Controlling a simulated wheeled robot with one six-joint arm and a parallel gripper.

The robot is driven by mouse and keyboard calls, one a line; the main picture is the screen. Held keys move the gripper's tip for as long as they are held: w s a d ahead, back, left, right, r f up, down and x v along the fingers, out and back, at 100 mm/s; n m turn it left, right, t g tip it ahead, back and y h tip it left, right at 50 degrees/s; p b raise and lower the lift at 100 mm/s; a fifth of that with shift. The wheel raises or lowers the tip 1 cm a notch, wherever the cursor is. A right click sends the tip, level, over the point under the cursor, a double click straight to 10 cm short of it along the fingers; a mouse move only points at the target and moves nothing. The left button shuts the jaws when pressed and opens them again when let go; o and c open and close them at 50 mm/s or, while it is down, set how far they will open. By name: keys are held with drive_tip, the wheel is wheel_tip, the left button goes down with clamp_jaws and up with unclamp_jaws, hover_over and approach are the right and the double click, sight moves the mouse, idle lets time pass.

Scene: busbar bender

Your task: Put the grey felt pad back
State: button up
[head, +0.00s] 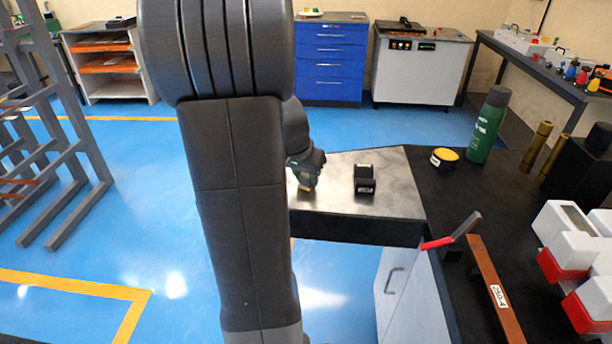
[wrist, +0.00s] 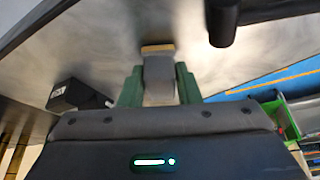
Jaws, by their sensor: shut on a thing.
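My gripper (wrist: 158,82) has green fingers and is shut on a small grey block with a tan strip at its far end, which looks like the grey felt pad (wrist: 158,68). In the head view my gripper (head: 306,172) is over the left part of a bare metal table top (head: 395,195), partly hidden by my arm. The tan end is down close to the metal surface; I cannot tell whether it touches. A black block with a white label (head: 364,180) stands on the same top, to the right of my gripper. It also shows left in the wrist view (wrist: 78,95).
On the black bench to the right are a yellow-topped round tin (head: 444,157), a green bottle (head: 488,125), brass rods (head: 535,145), a red-handled tool (head: 452,233) and a labelled copper bar (head: 494,290). White and red units (head: 580,250) stand at the far right.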

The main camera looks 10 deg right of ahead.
drive_tip(key=shift+f, duration=0.25)
drive_tip(key=o, duration=1)
drive_tip(key=shift+r, duration=0.1)
drive_tip(key=shift+r, duration=0.15)
drive_tip(key=v, duration=1.2)
